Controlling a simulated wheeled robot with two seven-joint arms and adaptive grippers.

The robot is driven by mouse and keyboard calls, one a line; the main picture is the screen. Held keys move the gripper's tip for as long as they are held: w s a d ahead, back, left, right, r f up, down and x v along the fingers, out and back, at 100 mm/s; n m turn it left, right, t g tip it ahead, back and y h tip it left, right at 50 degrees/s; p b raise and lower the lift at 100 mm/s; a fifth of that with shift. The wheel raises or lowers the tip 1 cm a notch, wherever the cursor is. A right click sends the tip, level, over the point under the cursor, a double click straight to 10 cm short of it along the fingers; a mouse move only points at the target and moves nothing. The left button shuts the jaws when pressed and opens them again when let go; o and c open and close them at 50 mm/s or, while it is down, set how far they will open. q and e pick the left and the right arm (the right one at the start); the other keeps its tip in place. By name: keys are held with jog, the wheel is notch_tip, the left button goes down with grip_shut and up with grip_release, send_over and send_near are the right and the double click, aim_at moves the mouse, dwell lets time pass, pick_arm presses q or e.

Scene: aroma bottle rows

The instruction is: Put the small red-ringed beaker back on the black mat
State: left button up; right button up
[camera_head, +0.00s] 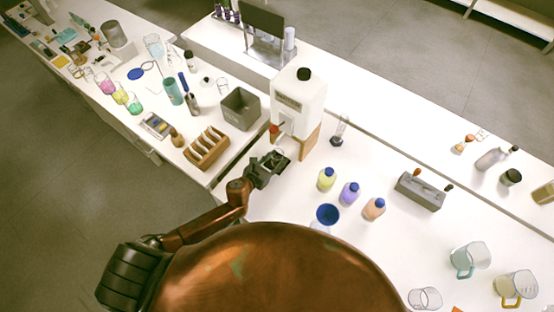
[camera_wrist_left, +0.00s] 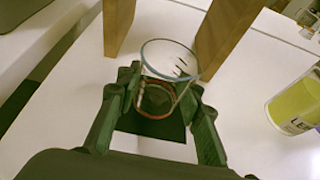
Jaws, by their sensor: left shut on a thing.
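The small beaker (camera_wrist_left: 168,60) is clear glass with a red ring near its base. In the left wrist view it stands between the fingers of my left gripper (camera_wrist_left: 160,98), which are shut on it. The black mat (camera_wrist_left: 150,126) shows below and around the beaker's base. I cannot tell whether the base touches the mat. In the head view my left gripper (camera_head: 272,162) is in front of the white dispenser's wooden stand, and it largely hides the beaker and the mat. My right gripper is not in view.
The white dispenser (camera_head: 299,100) has a red tap and a wooden stand (camera_head: 310,141). In the wrist view, stand legs (camera_wrist_left: 228,35) rise close beyond the beaker. A yellow bottle (camera_head: 327,178) stands to the right. A wooden rack (camera_head: 207,148) is left, across a gap between tables.

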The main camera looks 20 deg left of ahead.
pick_arm(q)
jog(key=o, duration=1.2)
jog(key=shift+f, duration=0.2)
jog(key=shift+r, duration=0.25)
jog(key=p+v, duration=0.1)
jog(key=v, duration=1.1)
jog(key=shift+f, duration=0.1)
